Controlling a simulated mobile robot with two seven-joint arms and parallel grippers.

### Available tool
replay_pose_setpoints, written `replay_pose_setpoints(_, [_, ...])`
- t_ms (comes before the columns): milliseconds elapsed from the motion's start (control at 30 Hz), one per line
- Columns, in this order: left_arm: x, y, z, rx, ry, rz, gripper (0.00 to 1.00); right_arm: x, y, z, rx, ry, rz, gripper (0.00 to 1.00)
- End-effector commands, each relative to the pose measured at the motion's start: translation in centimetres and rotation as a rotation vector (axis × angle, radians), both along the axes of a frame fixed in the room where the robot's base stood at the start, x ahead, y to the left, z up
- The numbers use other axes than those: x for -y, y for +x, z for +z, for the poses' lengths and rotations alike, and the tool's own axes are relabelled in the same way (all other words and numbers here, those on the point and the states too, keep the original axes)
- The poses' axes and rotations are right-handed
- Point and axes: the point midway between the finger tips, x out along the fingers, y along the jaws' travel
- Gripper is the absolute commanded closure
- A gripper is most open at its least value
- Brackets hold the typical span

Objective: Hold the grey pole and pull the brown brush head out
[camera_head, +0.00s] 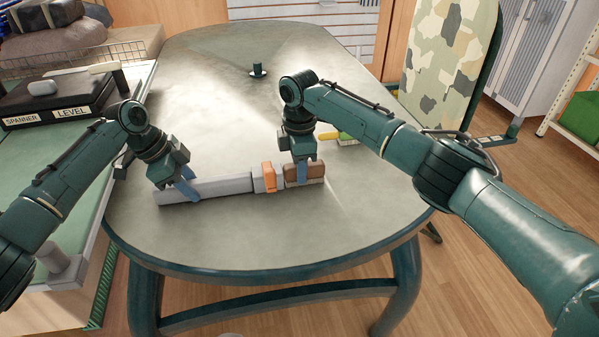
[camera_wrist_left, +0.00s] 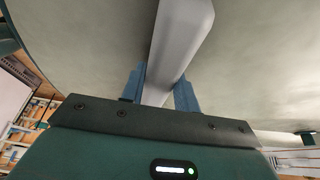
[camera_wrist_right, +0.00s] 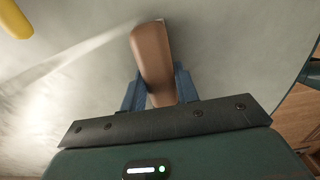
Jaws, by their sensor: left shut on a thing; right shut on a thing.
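The grey pole (camera_head: 225,184) lies across the table, with an orange collar (camera_head: 269,177) at its right end. My left gripper (camera_head: 186,190) is shut on the pole near its left end; the left wrist view shows the pole (camera_wrist_left: 180,40) between the blue fingers. The brown brush head (camera_head: 314,170), with a pale lower edge, is just right of the collar and in line with it. My right gripper (camera_head: 302,171) is shut on it, and the right wrist view shows the brown block (camera_wrist_right: 152,55) between the fingers. I cannot tell whether head and collar are joined.
A yellow and green object (camera_head: 338,137) lies behind the right gripper. A small dark green stand (camera_head: 258,71) is at the back of the table (camera_head: 210,60). A side bench at left holds a black case (camera_head: 65,97). The table's front is clear.

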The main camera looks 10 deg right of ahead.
Motion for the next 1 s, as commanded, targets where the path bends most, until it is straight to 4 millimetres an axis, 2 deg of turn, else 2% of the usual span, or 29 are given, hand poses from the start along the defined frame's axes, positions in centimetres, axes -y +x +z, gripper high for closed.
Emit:
replay_pose_setpoints(33, [-0.1, -0.2, -0.4, -0.007, 0.005, 0.0, 1.0, 0.0, 0.0, 0.0, 0.001, 0.001, 0.0, 1.0])
replay_pose_setpoints(1000, [-0.1, -0.2, -0.4, -0.007, 0.005, 0.0, 1.0, 1.7, 0.0, 0.1, 0.001, 0.0, -0.001, 1.0])
